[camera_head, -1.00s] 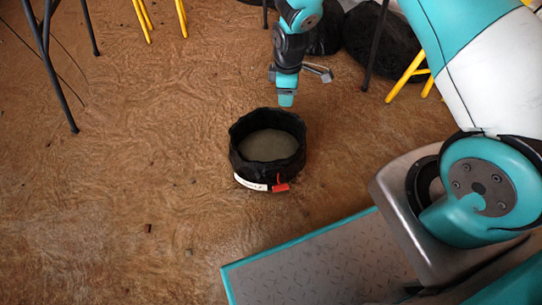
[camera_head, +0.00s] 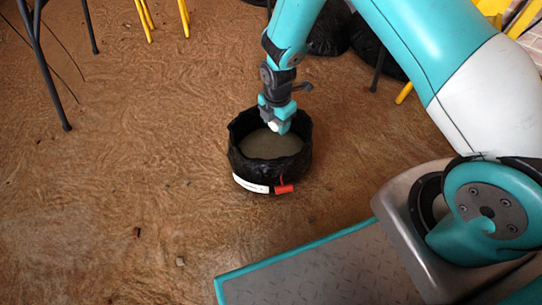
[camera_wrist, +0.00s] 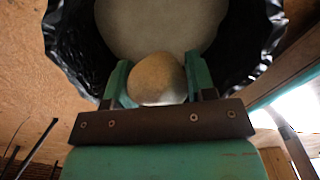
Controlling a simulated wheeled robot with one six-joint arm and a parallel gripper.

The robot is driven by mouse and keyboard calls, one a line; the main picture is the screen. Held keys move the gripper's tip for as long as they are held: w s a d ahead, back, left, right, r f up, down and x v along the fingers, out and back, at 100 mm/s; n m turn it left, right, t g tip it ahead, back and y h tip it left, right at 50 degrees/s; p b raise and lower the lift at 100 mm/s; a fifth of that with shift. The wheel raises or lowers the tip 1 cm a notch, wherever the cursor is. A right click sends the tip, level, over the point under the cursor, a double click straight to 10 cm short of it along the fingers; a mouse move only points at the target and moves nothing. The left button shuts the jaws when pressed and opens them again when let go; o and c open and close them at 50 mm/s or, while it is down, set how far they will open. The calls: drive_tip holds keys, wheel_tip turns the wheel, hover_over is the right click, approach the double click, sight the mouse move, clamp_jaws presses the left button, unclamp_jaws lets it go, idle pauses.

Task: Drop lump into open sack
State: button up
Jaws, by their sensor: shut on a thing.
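The open sack (camera_head: 240,170) is a round black bag on the brown floor, with a rolled rim, grey fill inside, a white label and a red tag on its near side. My gripper (camera_head: 279,128) is over the far part of its mouth, pointing down. In the wrist view my gripper (camera_wrist: 158,82) is shut on a rounded tan lump (camera_wrist: 157,76), held between its teal fingers. The sack's black wall (camera_wrist: 80,50) and grey fill (camera_wrist: 160,25) lie beyond the lump there. In the head view the lump shows only as a small pale spot (camera_head: 273,126).
Full black sacks (camera_head: 327,35) lie on the floor behind. Dark and yellow stand legs (camera_head: 146,18) stand at the back left, and more stand at the back right. The floor left of the sack is clear apart from small crumbs.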

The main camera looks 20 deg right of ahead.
drive_tip(key=shift+f+b, duration=0.3)
drive_tip(key=shift+f, duration=0.35)
drive_tip(key=o, duration=1)
drive_tip(key=shift+o, duration=0.2)
drive_tip(key=shift+r, duration=0.2)
wheel_tip(320, 180, up, 17)
drive_tip(key=p, duration=0.9)
